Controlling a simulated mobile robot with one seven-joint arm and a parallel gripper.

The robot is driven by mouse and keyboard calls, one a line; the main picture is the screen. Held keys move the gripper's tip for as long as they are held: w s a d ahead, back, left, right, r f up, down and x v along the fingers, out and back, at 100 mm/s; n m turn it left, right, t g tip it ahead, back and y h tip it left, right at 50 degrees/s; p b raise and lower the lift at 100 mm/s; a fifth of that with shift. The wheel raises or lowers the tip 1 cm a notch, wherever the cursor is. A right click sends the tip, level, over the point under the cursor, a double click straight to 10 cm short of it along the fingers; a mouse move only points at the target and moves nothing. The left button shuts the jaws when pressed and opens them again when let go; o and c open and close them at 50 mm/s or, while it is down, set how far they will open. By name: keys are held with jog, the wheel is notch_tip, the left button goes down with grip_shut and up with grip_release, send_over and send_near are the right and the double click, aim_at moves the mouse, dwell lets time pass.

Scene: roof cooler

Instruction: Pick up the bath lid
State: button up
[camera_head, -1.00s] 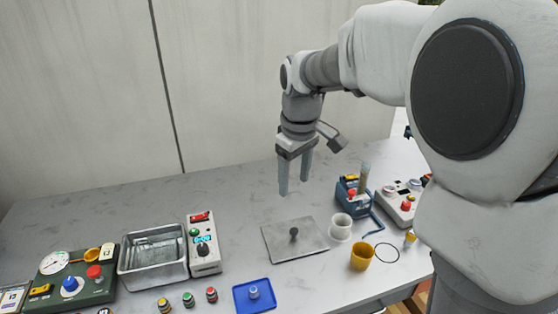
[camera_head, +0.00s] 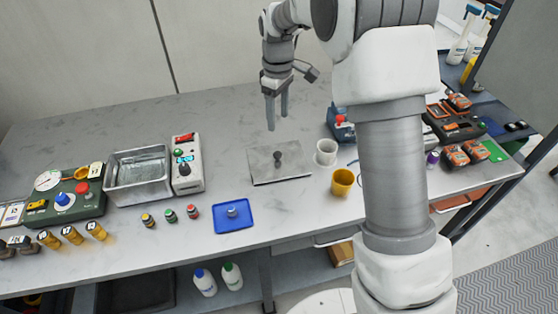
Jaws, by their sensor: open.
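The bath lid (camera_head: 295,171) is a flat grey metal plate with a dark round knob (camera_head: 278,158) in its middle. It lies flat on the grey worktop, right of centre. My gripper (camera_head: 277,122) points down above the worktop, over or behind the lid's far edge, and is apart from the knob. Its two fingers are open with nothing between them. The metal bath (camera_head: 139,194) is an open rectangular tank to the left, with what looks like liquid inside.
A white control box (camera_head: 187,166) stands right of the bath. A blue tray (camera_head: 234,225) with a small item lies in front. A white cup (camera_head: 326,152) and a yellow cup (camera_head: 342,182) stand right of the lid. My arm hides part of the right side. Worktop behind the lid is clear.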

send_over(278, 153)
jog(key=f, duration=0.9)
jog(key=shift+s, duration=0.35)
jog(key=f, duration=0.4)
jog(key=shift+w+f, duration=0.25)
jog(key=shift+f, duration=0.15)
grip_shut()
